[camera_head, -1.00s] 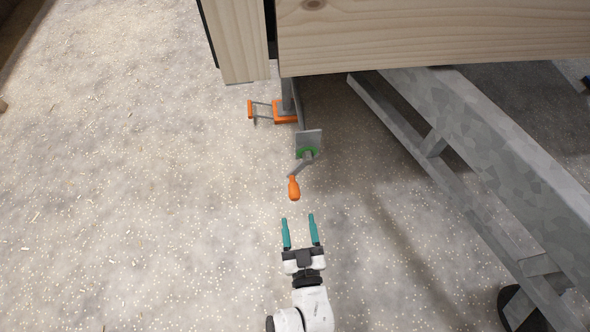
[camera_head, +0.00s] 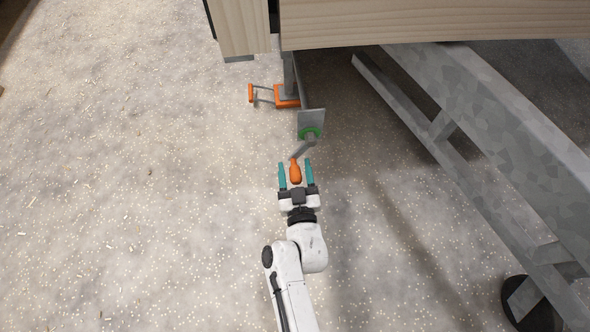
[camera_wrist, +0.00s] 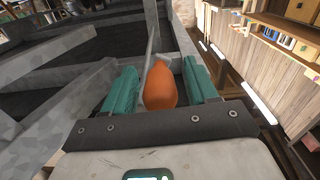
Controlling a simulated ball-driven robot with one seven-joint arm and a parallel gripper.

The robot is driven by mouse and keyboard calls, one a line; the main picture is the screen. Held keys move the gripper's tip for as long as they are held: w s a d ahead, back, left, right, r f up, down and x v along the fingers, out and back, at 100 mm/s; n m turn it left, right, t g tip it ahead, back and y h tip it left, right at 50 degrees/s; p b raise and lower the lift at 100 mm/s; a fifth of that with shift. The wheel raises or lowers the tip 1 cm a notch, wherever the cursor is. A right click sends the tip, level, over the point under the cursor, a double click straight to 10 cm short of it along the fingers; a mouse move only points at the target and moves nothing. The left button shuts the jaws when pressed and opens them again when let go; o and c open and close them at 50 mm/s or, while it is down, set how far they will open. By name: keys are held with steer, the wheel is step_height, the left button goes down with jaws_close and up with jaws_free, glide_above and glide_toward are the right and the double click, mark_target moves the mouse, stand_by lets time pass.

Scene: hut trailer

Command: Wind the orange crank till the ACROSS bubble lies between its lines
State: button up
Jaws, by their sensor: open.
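The orange crank handle (camera_head: 295,172) hangs at the end of a grey crank arm (camera_head: 303,149), below a grey plate with a green ring (camera_head: 310,132). My gripper (camera_head: 296,169) is open, with one teal finger on each side of the orange handle. In the wrist view the handle (camera_wrist: 160,86) stands between the two fingers (camera_wrist: 162,90), with a visible gap at least on its left side. The ACROSS bubble and its lines are not in view.
A second orange crank (camera_head: 252,93) on an orange block (camera_head: 287,96) sits farther back. The wooden hut wall (camera_head: 420,22) overhangs above. A galvanised trailer beam (camera_head: 490,150) runs down the right, near a dark wheel (camera_head: 526,303). The speckled floor at left is clear.

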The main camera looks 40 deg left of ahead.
jaws_close()
stand_by(0.4)
